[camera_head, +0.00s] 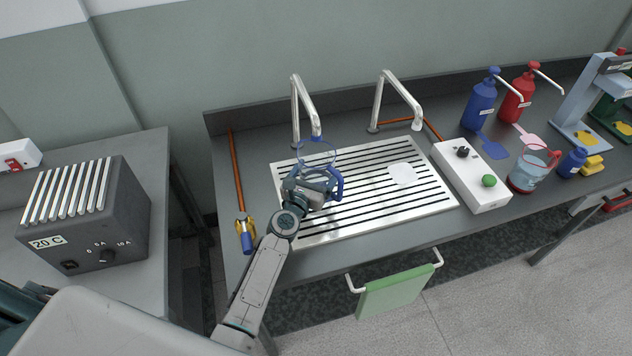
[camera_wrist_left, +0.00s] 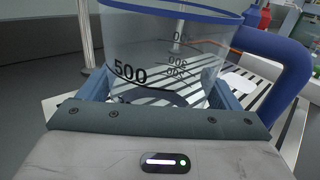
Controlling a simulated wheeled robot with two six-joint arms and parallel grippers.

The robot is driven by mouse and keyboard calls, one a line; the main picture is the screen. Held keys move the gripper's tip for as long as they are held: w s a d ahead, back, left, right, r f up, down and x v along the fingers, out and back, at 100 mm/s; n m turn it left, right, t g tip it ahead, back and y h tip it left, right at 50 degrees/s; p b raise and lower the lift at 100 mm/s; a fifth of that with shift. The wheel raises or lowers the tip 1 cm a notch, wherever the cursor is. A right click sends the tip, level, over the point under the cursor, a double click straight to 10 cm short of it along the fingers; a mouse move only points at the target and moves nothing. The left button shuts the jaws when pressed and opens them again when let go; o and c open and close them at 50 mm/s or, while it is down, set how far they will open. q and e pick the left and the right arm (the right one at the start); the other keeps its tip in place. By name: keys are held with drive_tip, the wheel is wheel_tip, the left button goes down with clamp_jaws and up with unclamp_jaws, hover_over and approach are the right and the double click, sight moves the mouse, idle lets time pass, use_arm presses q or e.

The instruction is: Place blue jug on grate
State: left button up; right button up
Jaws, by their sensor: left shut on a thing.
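The blue jug is a clear measuring jug with a blue rim and blue handle. It shows in the head view (camera_head: 318,158), partly hidden by my gripper, and large in the left wrist view (camera_wrist_left: 165,55). My left gripper (camera_head: 312,186) is shut on the jug, one finger on each side of its body. The jug looks upright, over the left part of the slotted metal grate (camera_head: 430,196). The grate also shows through and beside the jug in the left wrist view (camera_wrist_left: 262,72). I cannot tell whether the jug's base touches it. My right gripper is not in view.
Two metal spouts (camera_head: 296,108) (camera_head: 378,100) stand behind the grate. A white control box (camera_head: 468,178) with a green button is right of it, then a red jug (camera_head: 524,172) and pump bottles (camera_head: 480,104). A yellow and blue tool (camera_head: 245,234) lies left. A green towel (camera_head: 398,292) hangs in front.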

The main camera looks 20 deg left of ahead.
sight(316, 181)
use_arm(q)
drive_tip(key=shift+f+b, duration=1)
drive_tip(key=shift+f, duration=0.65)
drive_tip(key=shift+f, duration=0.15)
drive_tip(key=o, duration=0.6)
drive_tip(key=shift+o, duration=1.3)
drive_tip(key=shift+s+r, duration=0.15)
drive_tip(key=shift+r, duration=0.05)
drive_tip(key=s, duration=0.4)
drive_tip(key=s+a, duration=0.1)
drive_tip(key=s, duration=0.6)
drive_tip(key=shift+s+a+b, duration=0.15)
drive_tip(key=shift+s+b, duration=0.15)
drive_tip(key=shift+s, duration=0.1)
